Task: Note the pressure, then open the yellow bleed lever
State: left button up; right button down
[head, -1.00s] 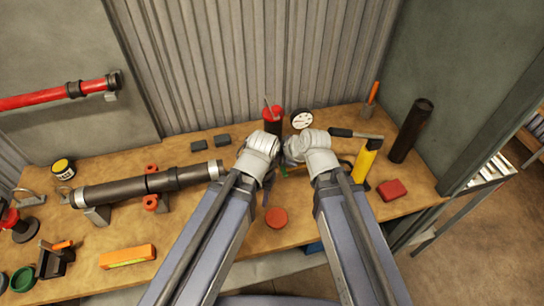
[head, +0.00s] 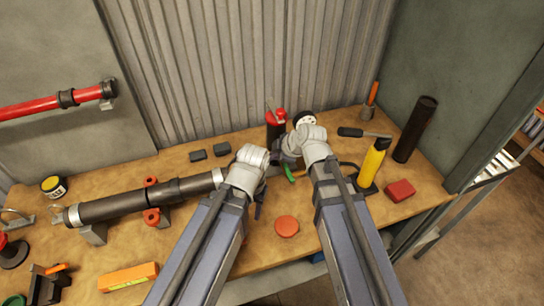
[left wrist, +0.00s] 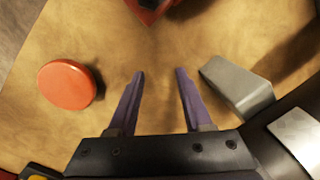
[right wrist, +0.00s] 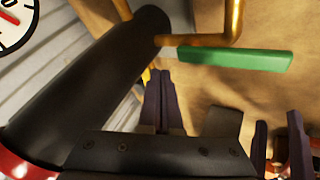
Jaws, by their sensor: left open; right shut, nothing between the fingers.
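The round white gauge (head: 304,118) stands at the back of the bench, partly hidden behind my right arm. Part of its dial and a red needle show in the right wrist view (right wrist: 14,20); the reading cannot be made out. A green lever (right wrist: 235,57) sits by a brass rod beside a thick black cylinder (right wrist: 105,80). I cannot make out a yellow lever for sure. My right gripper (right wrist: 163,85) is shut and empty, close to the cylinder, below the green lever. My left gripper (left wrist: 160,85) is open and empty above the bench, near a red disc (left wrist: 67,82).
A yellow cylinder (head: 372,160) with a black base and a red block (head: 400,190) stand right of my arms. A dark pipe (head: 120,206) on supports and an orange level (head: 128,277) lie left. A dark tube (head: 415,130) stands far right.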

jog(key=shift+w, duration=0.1)
jog(key=shift+w, duration=0.95)
pick_arm(q)
jog(key=shift+s, duration=0.2)
pick_arm(e)
jog(key=shift+r, duration=0.1)
jog(key=shift+d, duration=0.1)
jog(key=shift+s, duration=0.2)
pick_arm(q)
jog(key=shift+w, duration=0.25)
pick_arm(e)
jog(key=shift+s+a, duration=0.25)
jog(key=shift+s, duration=0.1)
